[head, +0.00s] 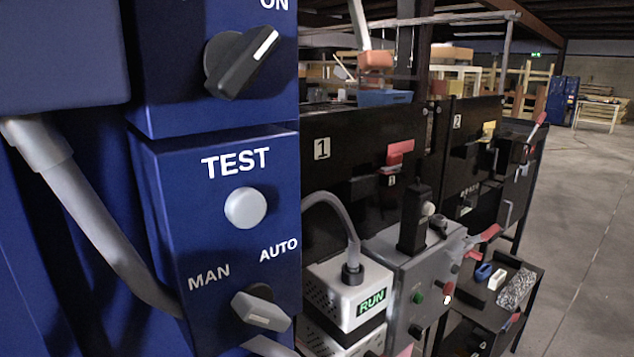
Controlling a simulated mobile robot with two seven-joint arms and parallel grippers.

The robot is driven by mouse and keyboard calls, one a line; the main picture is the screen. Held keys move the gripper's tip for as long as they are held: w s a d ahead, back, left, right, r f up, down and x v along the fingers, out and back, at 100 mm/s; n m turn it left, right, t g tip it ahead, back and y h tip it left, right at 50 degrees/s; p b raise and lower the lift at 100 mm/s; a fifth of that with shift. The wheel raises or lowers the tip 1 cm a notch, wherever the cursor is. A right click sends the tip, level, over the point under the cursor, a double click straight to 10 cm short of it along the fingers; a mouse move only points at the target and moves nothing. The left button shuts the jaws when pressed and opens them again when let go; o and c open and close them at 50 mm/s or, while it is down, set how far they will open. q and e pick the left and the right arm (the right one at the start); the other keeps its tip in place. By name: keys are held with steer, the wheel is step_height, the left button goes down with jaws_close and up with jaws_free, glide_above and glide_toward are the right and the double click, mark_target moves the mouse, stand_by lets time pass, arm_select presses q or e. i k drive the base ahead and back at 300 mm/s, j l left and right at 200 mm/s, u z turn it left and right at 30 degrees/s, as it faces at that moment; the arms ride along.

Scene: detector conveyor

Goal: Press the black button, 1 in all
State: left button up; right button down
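A grey control box (402,264) stands right of the blue panel, at the middle bottom. Its face has a green button (418,297) and a red button (447,288). A small dark round control (415,331) sits below the green one; it is too small to tell surely if it is the black button. A black upright part (414,220) stands on top of the box. Neither of my grippers shows in the head view.
A blue panel (228,230) fills the near left, with a white TEST button (246,208), a MAN/AUTO knob (261,309) and a grey conduit (95,215). A white RUN unit (350,290) stands beside it. Open floor (585,230) lies at right.

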mark_target(454, 268)
steer(key=i+l+u, duration=0.1)
steer(key=l+u, duration=0.6)
steer(key=u, duration=0.2)
steer(key=l+u, duration=0.15)
steer(key=l, duration=0.4)
steer(key=k+l+u, duration=0.15)
steer(key=l, duration=1.05)
steer(key=k+l, duration=0.15)
steer(key=l, duration=0.5)
steer(key=l+u, duration=0.1)
steer(key=l, duration=0.6)
steer(key=k, duration=0.05)
